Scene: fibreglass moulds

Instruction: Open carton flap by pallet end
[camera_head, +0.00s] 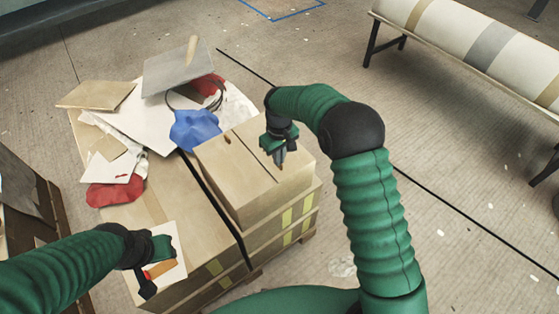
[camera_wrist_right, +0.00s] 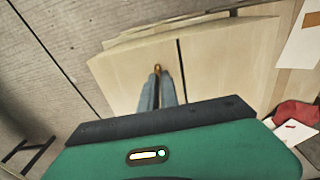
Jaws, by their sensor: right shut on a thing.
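A tan carton (camera_head: 235,185) sits on top of larger boxes, its top split by a dark seam between two flaps. It also shows in the right wrist view (camera_wrist_right: 225,65). My right gripper (camera_head: 279,158) is over the right-hand flap, its fingers pointing down and shut on a small brown tab (camera_wrist_right: 157,69) at the flap. The fingers hide most of the tab. Another brown tab (camera_head: 228,140) stands on the left-hand flap. The flaps look flat. My left gripper (camera_head: 152,272) is low over a white sheet with a brown patch, and its fingers are unclear.
A blue cloth (camera_head: 195,129), a red cloth (camera_head: 115,193), boards and a grey panel (camera_head: 175,67) lie piled behind and left of the carton. A rack with a striped roll (camera_head: 490,45) stands at the upper right. The floor between is mostly clear.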

